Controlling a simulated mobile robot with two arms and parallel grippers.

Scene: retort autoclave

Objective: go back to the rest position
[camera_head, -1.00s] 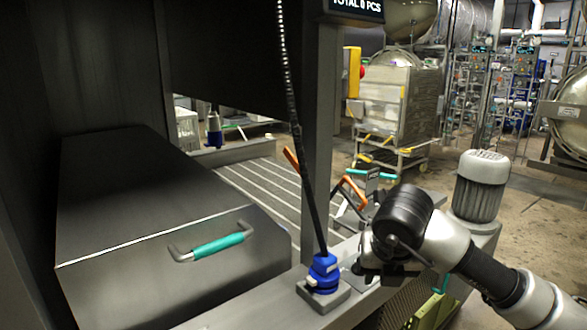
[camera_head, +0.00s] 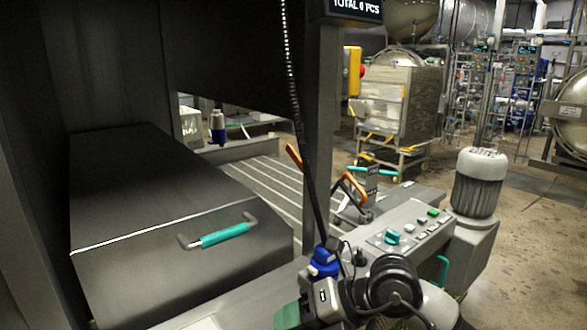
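My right arm comes in at the bottom right. Its black, round wrist joint (camera_head: 392,282) is in front of the machine's front beam. What looks like my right gripper (camera_head: 304,306), dark grey with a teal-green part, is at the bottom edge, left of the wrist and just below the blue connector (camera_head: 324,262) on the beam. Its fingertips are not clear, so I cannot tell if it is open or shut, or whether it touches the beam. My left gripper is not in view.
A dark metal cover (camera_head: 160,190) with a teal handle (camera_head: 222,235) fills the left. A control panel (camera_head: 405,228) with buttons and a grey motor (camera_head: 479,183) are at the right. An upright post (camera_head: 322,130) stands in the middle. Open floor (camera_head: 535,205) lies at the far right.

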